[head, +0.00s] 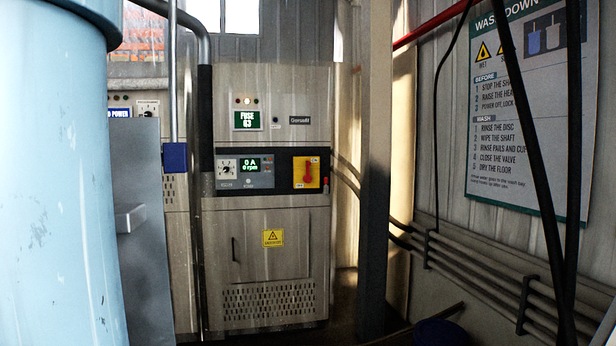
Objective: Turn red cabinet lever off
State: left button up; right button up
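The red lever (308,173) sits on a yellow plate on the front of a beige metal cabinet (265,222), a little right of the picture's middle. It looks roughly upright; its small labels are too small to read. Left of it on the same dark panel are a round dial (228,167) and a green display (252,164) that seems to read 0 A and 0 rpm. Neither of my grippers shows in the head view.
A large light-blue column (55,180) fills the left side, close to me. A grey post (375,170) stands right of the cabinet. Pipes (480,268) and a wash-down sign (530,110) are on the right wall. A blue bucket (440,332) is on the floor.

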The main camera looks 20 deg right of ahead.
aim_at(307, 178)
jog(key=l+u, duration=0.4)
jog(key=i+l+u, duration=0.1)
jog(key=l+u, duration=0.15)
jog(key=u, duration=0.2)
jog(key=i+l+u, duration=0.15)
jog(key=l+u, duration=0.25)
jog(key=l, duration=0.15)
jog(key=l+u, duration=0.85)
jog(key=l, duration=0.35)
jog(key=k+l+u, duration=0.1)
jog(key=l+u, duration=0.3)
jog(key=l, duration=0.15)
jog(key=l+u, duration=0.25)
jog(key=l, duration=0.7)
jog(key=l+u, duration=0.3)
jog(key=l, duration=0.65)
jog(key=i+l+z, duration=0.1)
jog(key=l+z, duration=0.2)
jog(key=i+l+z, duration=0.1)
jog(key=l+z, duration=0.15)
jog(key=l, duration=0.25)
jog(key=i+l+z, duration=0.3)
jog(key=k+l, duration=0.1)
